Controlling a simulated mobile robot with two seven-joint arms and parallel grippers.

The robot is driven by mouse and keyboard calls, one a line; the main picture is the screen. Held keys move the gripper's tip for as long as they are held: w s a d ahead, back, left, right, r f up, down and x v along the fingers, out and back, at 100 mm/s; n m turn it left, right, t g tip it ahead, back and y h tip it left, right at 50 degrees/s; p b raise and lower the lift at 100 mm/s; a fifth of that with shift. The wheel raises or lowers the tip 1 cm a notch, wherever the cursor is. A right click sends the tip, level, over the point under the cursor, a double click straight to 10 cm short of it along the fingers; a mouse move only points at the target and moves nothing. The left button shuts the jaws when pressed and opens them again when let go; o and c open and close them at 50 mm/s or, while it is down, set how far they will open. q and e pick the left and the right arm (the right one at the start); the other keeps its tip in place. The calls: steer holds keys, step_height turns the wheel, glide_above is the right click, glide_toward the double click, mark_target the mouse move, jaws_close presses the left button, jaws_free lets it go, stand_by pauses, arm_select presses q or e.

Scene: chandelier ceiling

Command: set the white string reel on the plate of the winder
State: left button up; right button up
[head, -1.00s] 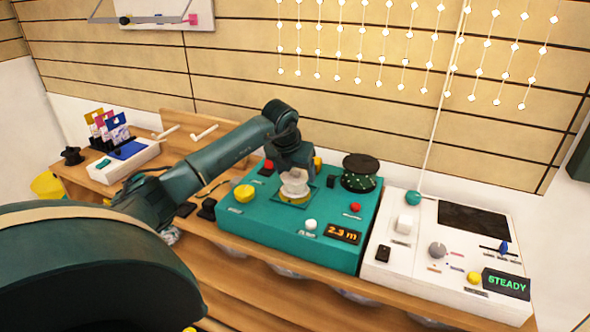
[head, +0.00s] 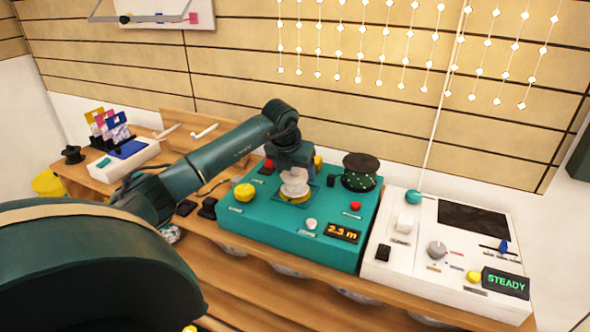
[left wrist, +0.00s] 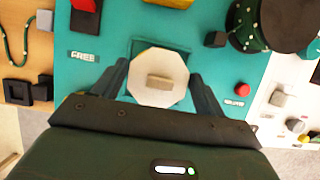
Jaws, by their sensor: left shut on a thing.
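The white string reel (head: 295,189) is between the fingers of my left gripper (head: 295,178), at the middle of the teal winder (head: 268,224). In the left wrist view the reel (left wrist: 158,78) is a pale many-sided disc with a beige block at its centre, and a finger is on each side. The winder's dark teal square plate (left wrist: 178,47) shows partly behind it. A yellowish part shows under the reel in the head view. I cannot tell whether the reel touches the plate. My right gripper is out of view.
A dark green beaded spool (head: 361,172) stands on the winder's back right. A yellow knob (head: 244,192), a red button (head: 355,206) and a "2.3 m" display (head: 343,233) are nearby. A white console (head: 410,262) is at right, a card rack (head: 122,158) at left.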

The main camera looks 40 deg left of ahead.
arm_select(q)
steer(key=shift+f+b, duration=0.45)
steer(key=shift+f, duration=0.25)
stand_by(0.6)
steer(key=o, duration=1.1)
steer(key=shift+c, duration=1.4)
steer(key=shift+r, duration=0.1)
